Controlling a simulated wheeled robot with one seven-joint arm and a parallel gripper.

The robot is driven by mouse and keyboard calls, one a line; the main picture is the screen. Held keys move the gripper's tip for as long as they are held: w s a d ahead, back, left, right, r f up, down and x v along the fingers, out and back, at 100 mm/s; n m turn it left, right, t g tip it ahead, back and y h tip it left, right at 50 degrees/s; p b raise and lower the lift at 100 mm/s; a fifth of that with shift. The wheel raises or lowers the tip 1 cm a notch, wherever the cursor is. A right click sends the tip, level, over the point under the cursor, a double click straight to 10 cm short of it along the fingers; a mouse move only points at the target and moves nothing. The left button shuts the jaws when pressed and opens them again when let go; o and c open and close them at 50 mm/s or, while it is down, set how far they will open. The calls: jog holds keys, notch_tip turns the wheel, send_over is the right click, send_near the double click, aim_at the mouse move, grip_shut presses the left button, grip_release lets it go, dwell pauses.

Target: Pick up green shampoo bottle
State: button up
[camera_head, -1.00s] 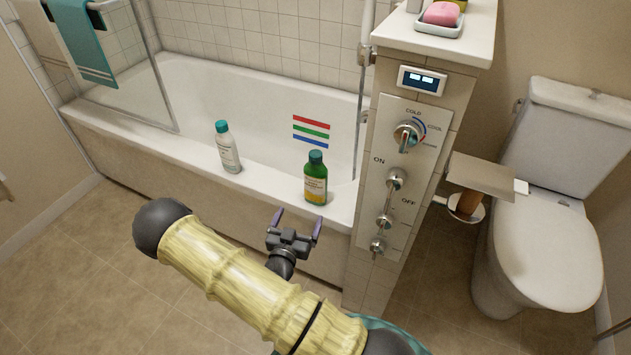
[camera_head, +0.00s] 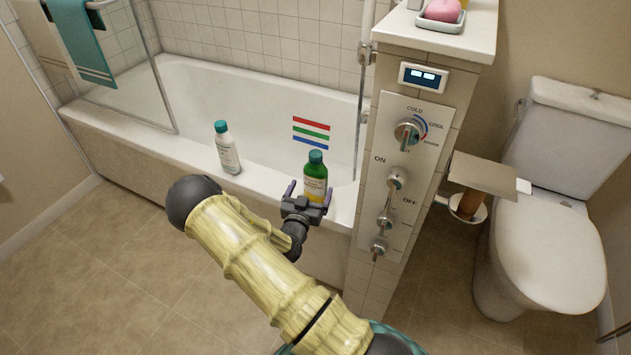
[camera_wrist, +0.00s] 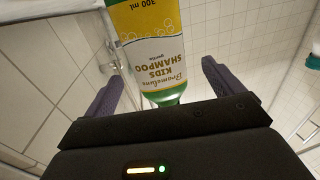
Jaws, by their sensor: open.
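The green shampoo bottle (camera_head: 315,175) with a teal cap stands upright on the tub's front rim. My gripper (camera_head: 308,193) is open at the bottle's near side, its fingers spread to the bottle's left and right, overlapping its lower part in the head view. In the wrist view the bottle (camera_wrist: 152,50) appears upside down, with a yellow and white "Kids Shampoo" label, between the two purple fingers (camera_wrist: 160,92). Gaps show between the bottle and both fingers.
A white bottle (camera_head: 227,150) with a teal cap stands on the rim to the left. The tiled pillar with the shower control panel (camera_head: 406,165) rises close on the right. The toilet (camera_head: 545,230) is farther right. The floor at left (camera_head: 80,270) is clear.

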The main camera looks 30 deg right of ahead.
aim_at(314, 158)
jog(key=shift+r+b+x, duration=0.15)
jog(key=shift+b+x, duration=0.1)
jog(key=shift+x, duration=1.05)
jog(key=shift+r+b+x, duration=0.1)
jog(key=shift+b+x, duration=0.15)
jog(key=shift+x, duration=1.05)
jog(key=shift+s, duration=0.1)
jog(key=c, duration=1.3)
jog(key=shift+r, duration=0.1)
notch_tip(314, 158, up, 10)
jog(key=shift+f+p, duration=0.1)
jog(key=shift+p, duration=1.15)
